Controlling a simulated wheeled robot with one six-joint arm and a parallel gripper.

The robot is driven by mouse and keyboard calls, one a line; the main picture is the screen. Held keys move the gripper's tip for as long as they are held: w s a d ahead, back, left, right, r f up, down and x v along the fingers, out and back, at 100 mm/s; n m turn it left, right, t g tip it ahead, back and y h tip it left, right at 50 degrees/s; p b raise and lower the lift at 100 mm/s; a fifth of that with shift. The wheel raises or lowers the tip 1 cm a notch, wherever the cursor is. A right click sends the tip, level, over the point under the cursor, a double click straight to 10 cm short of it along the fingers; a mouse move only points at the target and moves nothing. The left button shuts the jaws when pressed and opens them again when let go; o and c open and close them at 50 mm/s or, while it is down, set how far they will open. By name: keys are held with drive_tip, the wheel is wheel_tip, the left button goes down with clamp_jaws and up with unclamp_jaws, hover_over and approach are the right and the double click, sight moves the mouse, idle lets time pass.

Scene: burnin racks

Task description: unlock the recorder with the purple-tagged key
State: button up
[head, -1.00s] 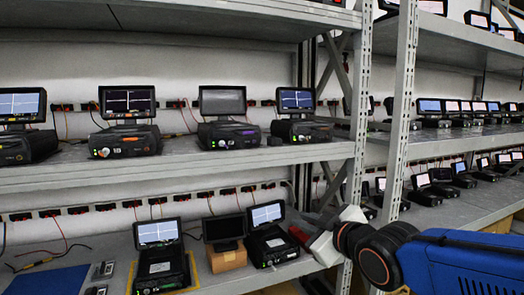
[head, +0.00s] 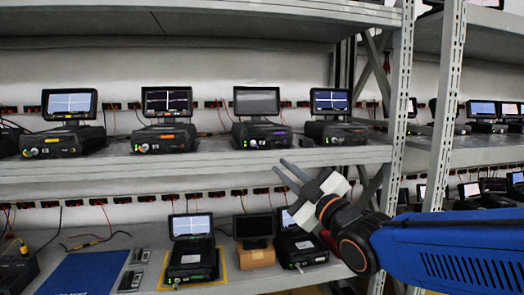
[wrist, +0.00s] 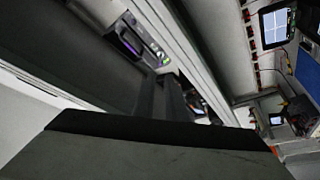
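A black recorder (head: 262,136) with a grey blank screen stands third from the left on the upper shelf. A small purple patch (head: 278,133) shows on its front; I cannot tell if it is the key's tag. In the wrist view a purple patch (wrist: 130,42) shows on a dark unit's front beside a green light. My gripper (head: 281,170) is in front of the upper shelf's edge, below and right of this recorder. Its two fingers are apart with nothing seen between them. No separate key can be made out.
Other recorders with lit screens flank it, one on the right (head: 332,131) and one with an orange mark on the left (head: 162,138). The lower shelf holds a recorder (head: 192,262), a cardboard box (head: 254,255) and a blue mat (head: 85,272). A perforated rack post (head: 398,110) stands right.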

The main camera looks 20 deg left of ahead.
approach(254, 141)
drive_tip(key=a, duration=0.1)
drive_tip(key=w+a+r, duration=0.1)
drive_tip(key=a, duration=0.1)
drive_tip(key=shift+w+a+r, duration=0.15)
drive_tip(key=shift+w+a, duration=0.05)
drive_tip(key=shift+a, duration=0.1)
drive_tip(key=shift+c, duration=0.6)
clamp_jaws()
